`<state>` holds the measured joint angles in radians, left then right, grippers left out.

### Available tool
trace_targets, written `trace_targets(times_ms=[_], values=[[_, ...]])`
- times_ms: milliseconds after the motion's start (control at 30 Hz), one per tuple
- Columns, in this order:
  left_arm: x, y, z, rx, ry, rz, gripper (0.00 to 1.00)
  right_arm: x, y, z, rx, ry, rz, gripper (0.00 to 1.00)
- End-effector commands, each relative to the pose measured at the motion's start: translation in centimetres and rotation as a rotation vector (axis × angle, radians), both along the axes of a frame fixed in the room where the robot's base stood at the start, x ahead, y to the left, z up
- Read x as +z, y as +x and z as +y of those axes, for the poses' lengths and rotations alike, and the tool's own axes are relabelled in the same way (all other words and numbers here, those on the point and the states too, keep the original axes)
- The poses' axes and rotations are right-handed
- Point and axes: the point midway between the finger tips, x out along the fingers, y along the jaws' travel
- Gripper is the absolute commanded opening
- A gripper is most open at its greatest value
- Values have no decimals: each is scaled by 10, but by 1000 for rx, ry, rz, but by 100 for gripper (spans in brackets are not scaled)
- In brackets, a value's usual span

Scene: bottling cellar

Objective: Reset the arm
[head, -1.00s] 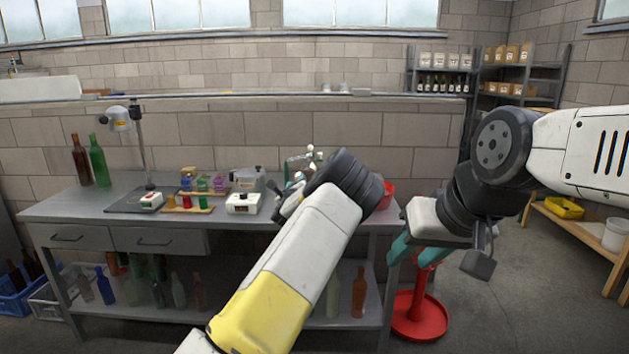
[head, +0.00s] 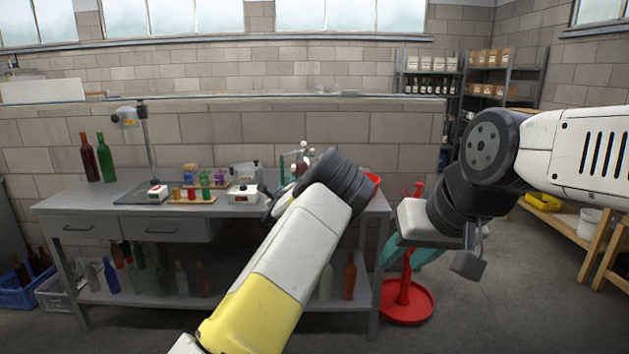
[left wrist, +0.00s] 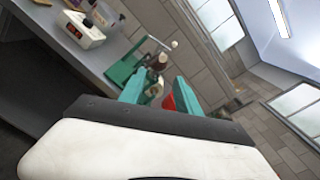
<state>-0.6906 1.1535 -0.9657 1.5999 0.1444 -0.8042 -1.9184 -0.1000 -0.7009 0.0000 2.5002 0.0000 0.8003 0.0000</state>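My left arm reaches in from the bottom of the head view, and its dark wrist hides most of the left gripper. In the left wrist view the left gripper (left wrist: 160,90) shows two teal fingers standing apart, with nothing clearly held. Bottles (left wrist: 154,76) and a red container (left wrist: 169,101) show beyond and between the fingers. My right gripper (head: 410,255) hangs at the right in the head view, in front of the red stand. Its teal fingers look spread and empty, partly hidden by its wrist.
The grey workbench (head: 75,205) carries a lamp stand (head: 148,150), colourful small jars (head: 205,178), a white device (head: 243,194) and two tall bottles (head: 105,158). A red round-based stand (head: 407,310) is right of it. A wooden bench (head: 560,228) stands farther right. Open floor lies between them.

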Motion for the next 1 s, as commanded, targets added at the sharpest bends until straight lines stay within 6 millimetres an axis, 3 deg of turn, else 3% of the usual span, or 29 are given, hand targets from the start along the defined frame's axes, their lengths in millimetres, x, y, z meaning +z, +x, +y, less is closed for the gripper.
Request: trace_targets(times_ms=[367,633,833,1000], values=[[8,-16,48,117,-248,74,39,0,0,0,0,0,1,39],[14,-48,92,256,-596,167,39,0,0,0,0,0,1,39],[24,-103,120,407,-1031,279,39,0,0,0,0,0,1,39],[42,-170,117,532,-1430,393,39,0,0,0,0,0,0,39]])
